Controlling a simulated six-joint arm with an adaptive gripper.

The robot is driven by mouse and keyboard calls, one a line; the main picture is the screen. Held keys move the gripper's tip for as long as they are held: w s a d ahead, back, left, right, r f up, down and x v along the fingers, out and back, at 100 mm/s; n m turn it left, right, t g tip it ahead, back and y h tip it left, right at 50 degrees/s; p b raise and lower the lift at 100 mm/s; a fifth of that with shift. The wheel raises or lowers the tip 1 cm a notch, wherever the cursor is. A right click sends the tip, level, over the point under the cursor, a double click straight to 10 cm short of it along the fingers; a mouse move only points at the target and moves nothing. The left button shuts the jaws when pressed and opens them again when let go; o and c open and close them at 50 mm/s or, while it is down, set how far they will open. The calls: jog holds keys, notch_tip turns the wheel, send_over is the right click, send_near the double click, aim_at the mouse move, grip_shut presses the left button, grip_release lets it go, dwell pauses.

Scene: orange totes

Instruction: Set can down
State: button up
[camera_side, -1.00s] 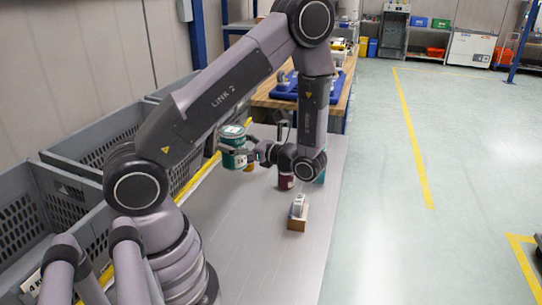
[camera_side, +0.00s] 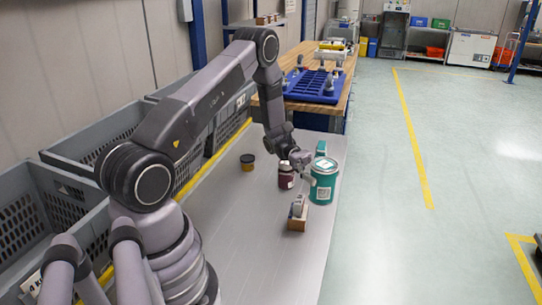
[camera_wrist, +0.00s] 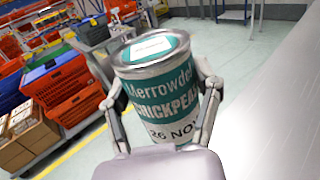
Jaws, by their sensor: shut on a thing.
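The can (camera_side: 323,188) is teal with a white label and a silver rim, reading "Merrowdel chickpeas" in the wrist view (camera_wrist: 165,88). My gripper (camera_side: 312,168) is shut around its sides, with one finger on each side in the wrist view (camera_wrist: 158,92). In the side view the can appears over the right edge of the grey table (camera_side: 235,225). It looks close to upright there. I cannot tell whether its base touches the table; the wrist view hides its lower part.
A dark red jar (camera_side: 285,182) stands left of the can. A small amber jar with a black lid (camera_side: 247,163) is farther left. Grey crates (camera_side: 100,142) line the left side. The table's near part is clear.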

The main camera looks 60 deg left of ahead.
jog(key=w+a+r+n+t+y, duration=0.2)
jog(key=w+a+n+t+y, duration=0.4)
jog(key=a, duration=0.3)
jog(key=w+a+r+n+t+y, duration=0.25)
jog(key=w+a+n+t, duration=0.25)
jog(key=w+a+t, duration=0.25)
jog(key=s+a+r+n+t+y, duration=0.1)
jog(key=a+r+n+y, duration=0.1)
jog(key=a+n+y, duration=0.65)
jog(key=s+a+r+n+t+y, duration=0.15)
jog(key=a+y, duration=0.35)
jog(key=a, duration=0.8)
jog(key=shift+m, duration=0.6)
jog(key=shift+w+d+f, duration=0.1)
jog(key=shift+w+f, duration=0.1)
jog(key=shift+f, duration=3.4)
jog(key=shift+w+d+f, duration=0.1)
jog(key=shift+w+f, duration=0.1)
jog(key=shift+f, duration=3.45)
jog(key=shift+w+d+f, duration=0.1)
jog(key=shift+w+f, duration=0.1)
jog(key=shift+f, duration=3.4)
jog(key=shift+f, duration=0.55)
jog(key=o, duration=1.3)
